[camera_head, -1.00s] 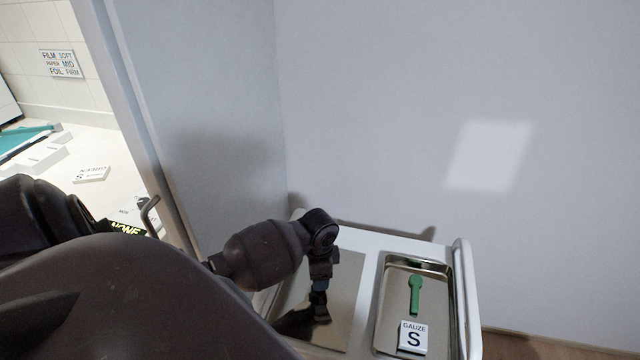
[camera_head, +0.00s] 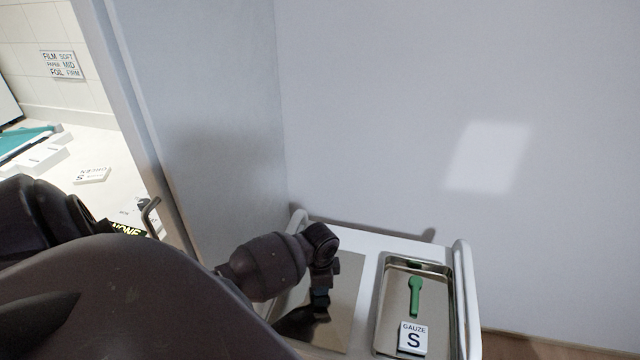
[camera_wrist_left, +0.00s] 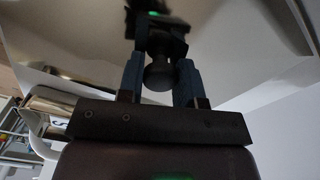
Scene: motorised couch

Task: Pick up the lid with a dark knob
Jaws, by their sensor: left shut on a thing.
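The lid (camera_head: 346,284) is a flat, shiny grey-beige plate on the left part of a white cart. It also shows in the left wrist view (camera_wrist_left: 225,35), where it mirrors my gripper. Its dark round knob (camera_wrist_left: 158,76) sits between the two blue-grey fingers of my left gripper (camera_wrist_left: 160,82). My left gripper is shut on the knob. In the head view my left gripper (camera_head: 320,299) points down over the lid, and the knob is hard to make out there. I cannot tell whether the lid is clear of the cart. My right gripper is not in view.
A metal tray (camera_head: 451,318) beside the lid holds a green spoon-like tool (camera_head: 415,295) and a "GAUZE S" card (camera_head: 413,338). The white cart (camera_head: 369,290) has raised side rails and stands close to the walls. A counter with small cards (camera_head: 92,175) lies at left.

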